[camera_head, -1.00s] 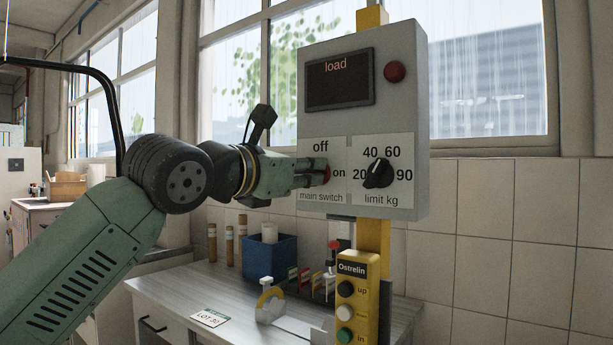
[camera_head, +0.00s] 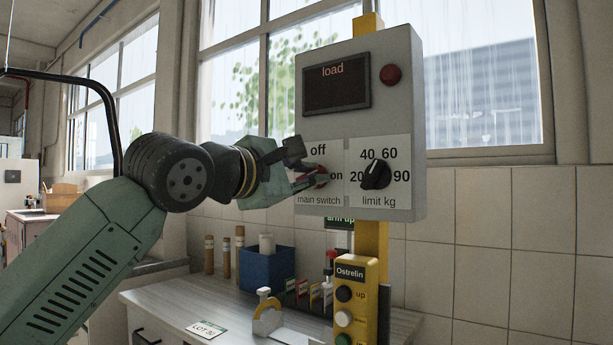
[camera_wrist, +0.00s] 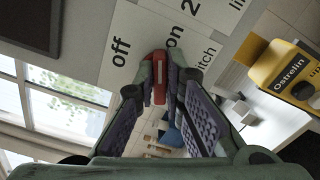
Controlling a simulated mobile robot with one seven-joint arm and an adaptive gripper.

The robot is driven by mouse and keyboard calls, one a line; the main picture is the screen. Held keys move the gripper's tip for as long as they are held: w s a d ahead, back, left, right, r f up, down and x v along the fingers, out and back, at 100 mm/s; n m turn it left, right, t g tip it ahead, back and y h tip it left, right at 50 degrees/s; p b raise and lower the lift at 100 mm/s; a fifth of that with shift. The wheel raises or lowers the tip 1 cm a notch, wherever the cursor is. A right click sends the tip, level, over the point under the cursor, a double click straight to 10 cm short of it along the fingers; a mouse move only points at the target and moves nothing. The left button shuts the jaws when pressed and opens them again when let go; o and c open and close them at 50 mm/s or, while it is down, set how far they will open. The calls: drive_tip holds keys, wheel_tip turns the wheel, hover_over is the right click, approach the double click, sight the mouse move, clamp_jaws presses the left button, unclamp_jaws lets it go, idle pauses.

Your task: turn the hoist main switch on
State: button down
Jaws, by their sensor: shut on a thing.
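The main switch (camera_head: 321,180) is a red knob on the grey hoist control box, with "off" above it and "on" to its right. My gripper (camera_head: 314,182) reaches it from the left and mostly covers it in the head view. In the wrist view, the red switch handle (camera_wrist: 157,77) with a pale line sits between the two fingers of my gripper (camera_wrist: 155,90), which are shut on it. The handle lies nearly along the lettering, closer to the "on" side than to "off".
The load display (camera_head: 337,86) is dark apart from its label. A red button (camera_head: 390,75) and the black limit knob (camera_head: 376,174) are close right. Below are a yellow pendant (camera_head: 356,305) and a bench (camera_head: 165,299) with a blue bin (camera_head: 267,267).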

drive_tip(key=shift+f+m, duration=0.15)
drive_tip(key=shift+m, duration=2.05)
drive_tip(key=c, duration=1.7)
unclamp_jaws()
drive_tip(key=shift+s, duration=0.1)
drive_tip(key=v, duration=1.2)
